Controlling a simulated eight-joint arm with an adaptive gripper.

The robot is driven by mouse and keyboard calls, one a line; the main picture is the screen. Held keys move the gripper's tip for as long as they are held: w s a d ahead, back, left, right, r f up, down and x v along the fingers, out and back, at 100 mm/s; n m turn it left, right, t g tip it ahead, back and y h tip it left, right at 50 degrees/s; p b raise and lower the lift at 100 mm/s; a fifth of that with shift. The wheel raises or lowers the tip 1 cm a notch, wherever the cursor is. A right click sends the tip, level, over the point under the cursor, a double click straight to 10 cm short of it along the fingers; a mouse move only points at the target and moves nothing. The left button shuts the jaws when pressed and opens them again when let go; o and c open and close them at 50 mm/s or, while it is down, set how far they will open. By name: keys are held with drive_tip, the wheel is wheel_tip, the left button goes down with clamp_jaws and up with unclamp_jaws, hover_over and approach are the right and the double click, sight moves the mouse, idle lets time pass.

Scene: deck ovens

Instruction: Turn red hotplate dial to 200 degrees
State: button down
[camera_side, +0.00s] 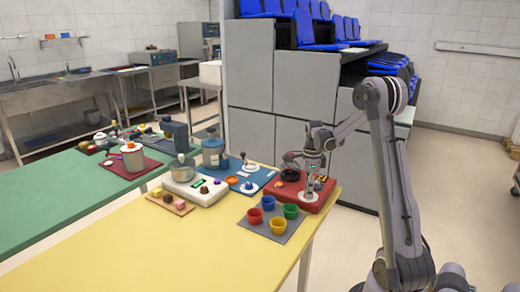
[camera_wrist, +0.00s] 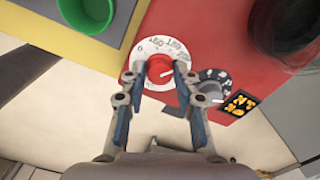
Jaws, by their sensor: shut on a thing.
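The red hotplate (camera_side: 322,192) stands at the right end of the yellow table. In the wrist view its red front panel (camera_wrist: 212,40) carries a red dial (camera_wrist: 160,69) with a white numbered ring around it. My gripper (camera_wrist: 160,73) has one fingertip on each side of the red knob and is shut on it. The ring's numbers are partly legible along its top; the knob's pointer setting is too small to read. In the side view my gripper (camera_side: 309,196) reaches down onto the hotplate's front part and hides the dial.
A black dial (camera_wrist: 213,88) sits close to the right finger, beside an orange-lit display (camera_wrist: 240,103). A dark round pan (camera_wrist: 287,25) is on the hotplate. Coloured cups, including a green one (camera_side: 291,211), stand on a grey mat (camera_side: 268,231) nearby. The yellow table's near part (camera_side: 180,255) is clear.

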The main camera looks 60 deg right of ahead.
drive_tip(key=shift+f, duration=0.1)
drive_tip(key=c, duration=1)
unclamp_jaws()
wheel_tip(320, 180, up, 12)
drive_tip(key=shift+r, duration=0.1)
